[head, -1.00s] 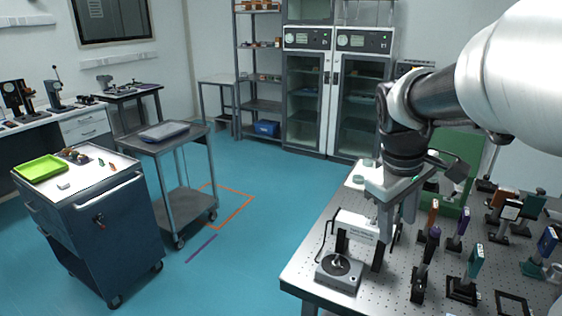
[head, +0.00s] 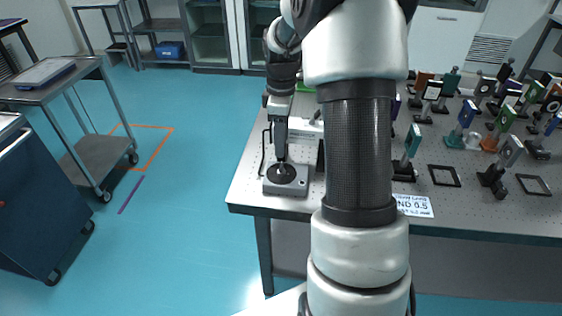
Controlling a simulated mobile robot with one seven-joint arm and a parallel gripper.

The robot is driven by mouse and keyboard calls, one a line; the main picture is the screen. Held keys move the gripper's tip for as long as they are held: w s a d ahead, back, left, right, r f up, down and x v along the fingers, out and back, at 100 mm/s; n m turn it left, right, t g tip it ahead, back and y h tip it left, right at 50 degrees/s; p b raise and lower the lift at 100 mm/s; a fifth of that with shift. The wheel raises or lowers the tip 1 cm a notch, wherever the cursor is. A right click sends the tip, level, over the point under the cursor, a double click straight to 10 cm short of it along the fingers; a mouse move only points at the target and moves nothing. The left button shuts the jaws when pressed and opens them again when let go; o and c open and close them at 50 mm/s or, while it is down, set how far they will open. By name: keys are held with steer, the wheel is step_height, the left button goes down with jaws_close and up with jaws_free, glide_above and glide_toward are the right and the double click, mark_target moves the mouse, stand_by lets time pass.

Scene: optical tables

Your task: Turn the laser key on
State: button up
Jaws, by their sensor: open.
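The laser key switch is a grey box (head: 301,188) with a black round dial (head: 289,177), at the front left corner of the optical table. A small upright key seems to stand at the dial's middle, but it is too small to tell how it is turned. My gripper (head: 281,158) points down right over the dial, its tips close to the key. It is open; I cannot tell whether the fingers touch the key or stand around it. A white laser housing (head: 305,127) on dark posts stands just behind, partly hidden by my arm.
The perforated optical table (head: 250,188) holds several optic mounts to the right, such as a teal one (head: 411,144), and a white label card (head: 413,206). A grey cart (head: 95,155) and a dark blue cabinet (head: 40,215) stand left. The blue floor between is clear.

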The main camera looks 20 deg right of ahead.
mark_target(281, 164)
step_height(281, 164, down, 8)
steer(key=shift+f, duration=0.1)
steer(key=shift+c, duration=0.2)
steer(key=c, duration=1)
